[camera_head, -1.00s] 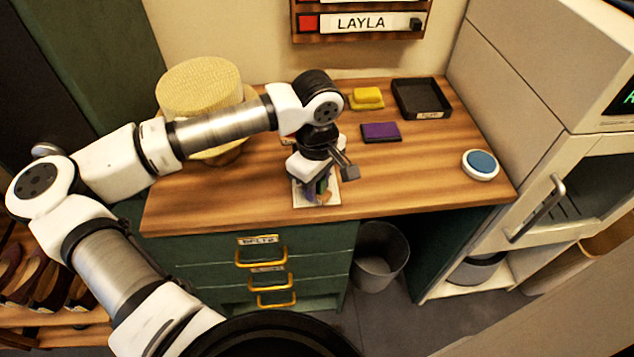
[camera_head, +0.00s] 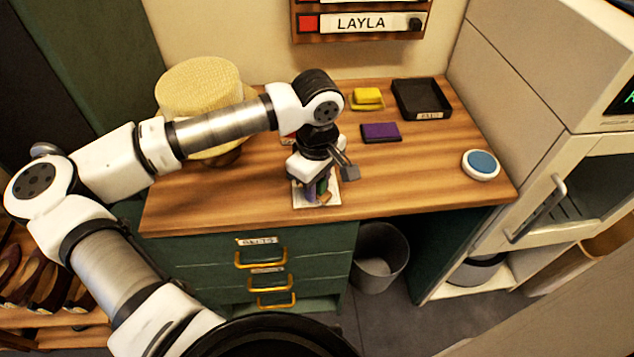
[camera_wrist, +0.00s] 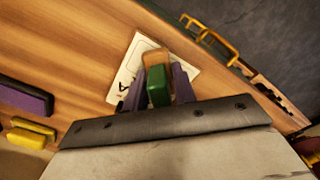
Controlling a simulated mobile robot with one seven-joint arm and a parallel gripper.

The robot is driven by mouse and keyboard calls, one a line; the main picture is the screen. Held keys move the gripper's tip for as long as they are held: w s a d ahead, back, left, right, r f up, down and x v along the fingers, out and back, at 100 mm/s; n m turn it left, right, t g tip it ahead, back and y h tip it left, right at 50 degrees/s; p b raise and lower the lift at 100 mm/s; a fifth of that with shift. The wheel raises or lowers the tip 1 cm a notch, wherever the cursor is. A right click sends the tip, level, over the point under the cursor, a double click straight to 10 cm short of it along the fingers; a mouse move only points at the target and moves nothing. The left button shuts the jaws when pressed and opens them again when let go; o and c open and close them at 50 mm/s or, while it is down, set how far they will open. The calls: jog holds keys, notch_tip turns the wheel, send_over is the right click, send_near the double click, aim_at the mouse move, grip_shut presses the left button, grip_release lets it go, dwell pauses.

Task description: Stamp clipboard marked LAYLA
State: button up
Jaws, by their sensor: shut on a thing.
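My gripper (camera_head: 320,190) is over the front middle of the wooden table, shut on a stamp. In the wrist view my gripper (camera_wrist: 156,86) has its two purple-grey fingers on either side of the stamp (camera_wrist: 158,86), which has a green block and a tan wooden part. A white clipboard or sheet (camera_head: 300,199) lies flat under the gripper. It also shows in the wrist view (camera_wrist: 127,74), with dark lettering that is mostly hidden. I cannot read its name or tell whether the stamp touches it. A wall sign (camera_head: 360,23) reads LAYLA.
A purple pad (camera_head: 381,132), a yellow block (camera_head: 367,98) and a black tray (camera_head: 421,98) lie behind and right of the gripper. A blue-topped round button (camera_head: 481,165) is at the right. A straw hat (camera_head: 200,90) stands at the back left. The table's right front is clear.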

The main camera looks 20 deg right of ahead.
jog(key=shift+s+f, duration=0.1)
jog(key=shift+r+p, duration=1.3)
jog(key=shift+r, duration=2.3)
jog(key=shift+w, duration=0.2)
